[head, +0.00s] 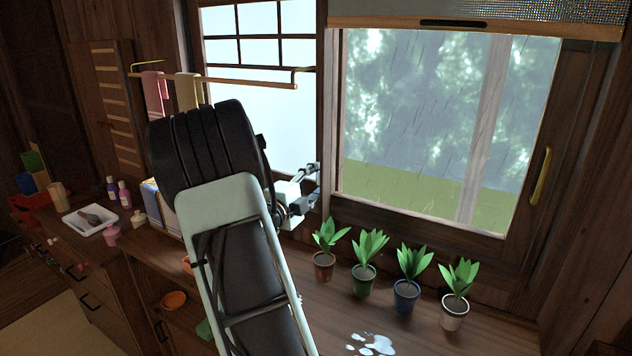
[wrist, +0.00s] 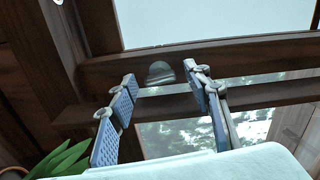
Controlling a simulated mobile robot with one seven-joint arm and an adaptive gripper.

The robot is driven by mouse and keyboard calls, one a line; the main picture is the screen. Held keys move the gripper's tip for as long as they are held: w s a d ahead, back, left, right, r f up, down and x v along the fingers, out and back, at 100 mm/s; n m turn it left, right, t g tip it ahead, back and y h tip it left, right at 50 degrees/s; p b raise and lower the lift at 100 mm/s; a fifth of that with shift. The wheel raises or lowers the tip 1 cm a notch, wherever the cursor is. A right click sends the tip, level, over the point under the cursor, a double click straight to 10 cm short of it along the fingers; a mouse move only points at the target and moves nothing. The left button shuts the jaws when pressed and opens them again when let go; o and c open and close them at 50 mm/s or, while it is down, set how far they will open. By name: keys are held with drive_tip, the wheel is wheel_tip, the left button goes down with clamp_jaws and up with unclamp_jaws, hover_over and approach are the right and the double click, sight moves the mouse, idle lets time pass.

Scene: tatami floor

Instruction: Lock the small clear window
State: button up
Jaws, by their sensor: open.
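A clear window (head: 410,120) with rain-streaked glass and trees behind it fills the right of the head view. Its wooden frame carries a brass handle (head: 541,176) at the right. To its left is a pale, latticed window (head: 250,70). My gripper (head: 311,184) is beside the wooden post between them. In the wrist view my gripper (wrist: 166,98) is open, with two blue-padded fingers apart and nothing held. A small dark rounded piece (wrist: 160,72), perhaps a latch, sits on the wooden rail beyond and between the fingertips. Contact is not visible. My arm hides the lower left window.
Several potted plants (head: 364,263) line the wooden counter (head: 455,342) below the clear window. A puddle (head: 372,344) lies in front. A towel rail (head: 225,80) crosses the left window. A white tray (head: 90,219) and bottles stand at the left.

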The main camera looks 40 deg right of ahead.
drive_tip(key=v, duration=1.2)
drive_tip(key=shift+c, duration=0.5)
